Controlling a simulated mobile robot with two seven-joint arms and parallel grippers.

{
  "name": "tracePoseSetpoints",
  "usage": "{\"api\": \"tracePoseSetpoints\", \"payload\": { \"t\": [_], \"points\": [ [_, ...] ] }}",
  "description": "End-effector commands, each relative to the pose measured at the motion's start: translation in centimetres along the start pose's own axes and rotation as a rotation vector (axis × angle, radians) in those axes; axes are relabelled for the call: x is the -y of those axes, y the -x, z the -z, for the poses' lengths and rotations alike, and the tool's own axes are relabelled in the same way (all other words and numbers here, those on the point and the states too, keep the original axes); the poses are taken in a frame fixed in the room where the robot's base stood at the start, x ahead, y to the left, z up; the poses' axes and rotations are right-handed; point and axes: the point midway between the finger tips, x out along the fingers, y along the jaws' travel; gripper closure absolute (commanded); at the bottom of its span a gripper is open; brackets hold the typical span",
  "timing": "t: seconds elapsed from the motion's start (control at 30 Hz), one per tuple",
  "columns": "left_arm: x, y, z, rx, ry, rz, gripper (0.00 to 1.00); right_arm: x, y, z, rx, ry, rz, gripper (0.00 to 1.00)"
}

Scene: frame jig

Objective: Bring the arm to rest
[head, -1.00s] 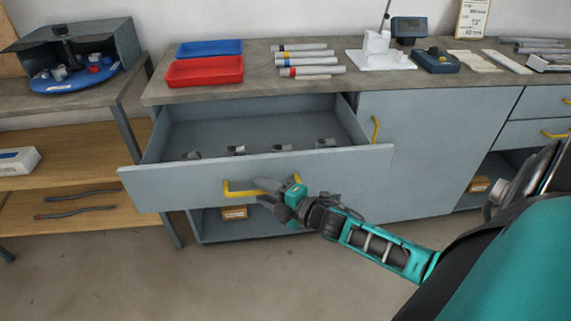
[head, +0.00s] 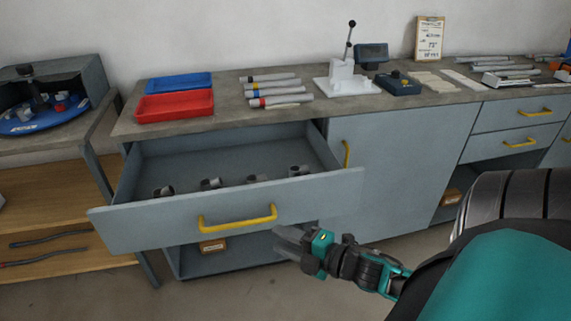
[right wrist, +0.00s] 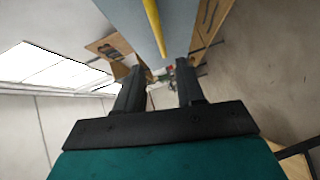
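My right arm shows in the head view, coming in from the lower right. Its gripper (head: 292,238) is just right of and below the yellow drawer handle (head: 238,218), apart from it. In the right wrist view the two dark fingers (right wrist: 160,85) are spread with nothing between them. The yellow handle (right wrist: 153,24) runs beyond the fingertips there, on the blue-grey drawer front. The drawer (head: 130,232) stands open, with several grey pipe fittings (head: 210,184) inside. My left gripper is not in view.
The worktop (head: 225,115) above the drawer carries a red tray (head: 175,105), a blue tray (head: 180,82), several grey tubes (head: 275,90) and a white lever press (head: 345,82). A shelf unit (head: 60,185) stands at the left. Open floor lies in front of the drawer.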

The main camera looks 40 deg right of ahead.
Motion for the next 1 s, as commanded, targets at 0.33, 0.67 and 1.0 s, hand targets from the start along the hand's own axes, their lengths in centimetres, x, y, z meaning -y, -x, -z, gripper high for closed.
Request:
{"api": "tracePoseSetpoints", "payload": {
  "t": [0.33,0.67,1.0],
  "points": [
    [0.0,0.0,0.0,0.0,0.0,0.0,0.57,0.0,0.0,0.0,0.0,0.0,0.0,0.62],
    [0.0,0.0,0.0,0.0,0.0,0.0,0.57,3.3,-0.2,3.3,0.116,-0.394,0.064,0.62],
    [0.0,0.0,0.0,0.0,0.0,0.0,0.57,9.9,0.3,14.6,0.382,-1.32,0.274,0.62]
  ]
}}
